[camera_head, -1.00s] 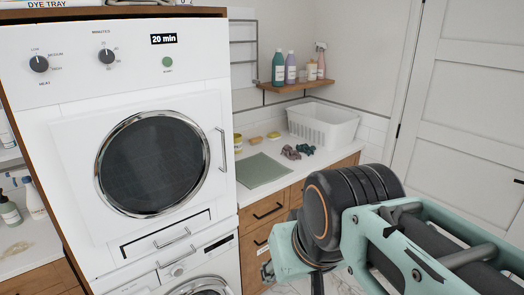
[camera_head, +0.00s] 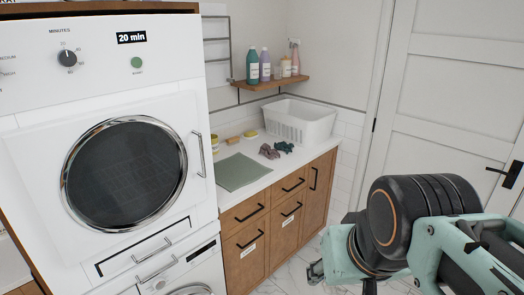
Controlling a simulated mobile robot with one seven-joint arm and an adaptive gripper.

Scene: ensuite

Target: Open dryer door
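The dryer (camera_head: 100,106) is the white upper machine at the left in the head view. Its door (camera_head: 193,117) is a white panel with a round dark window (camera_head: 124,173) in a chrome ring, and it looks shut. A vertical metal handle (camera_head: 199,154) stands on the door's right side. My arm is at the lower right, to the right of the dryer and well apart from the handle. A small part of my gripper (camera_head: 315,271) shows low at the arm's left; its fingers are mostly hidden, so I cannot tell its opening.
A second machine (camera_head: 205,262) stands below the dryer. A wooden cabinet with a white counter (camera_head: 258,180) lies to the right, holding a white basket (camera_head: 300,122), cloths and a green mat (camera_head: 242,171). A white room door (camera_head: 440,100) is at the right. Tiled floor lies between.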

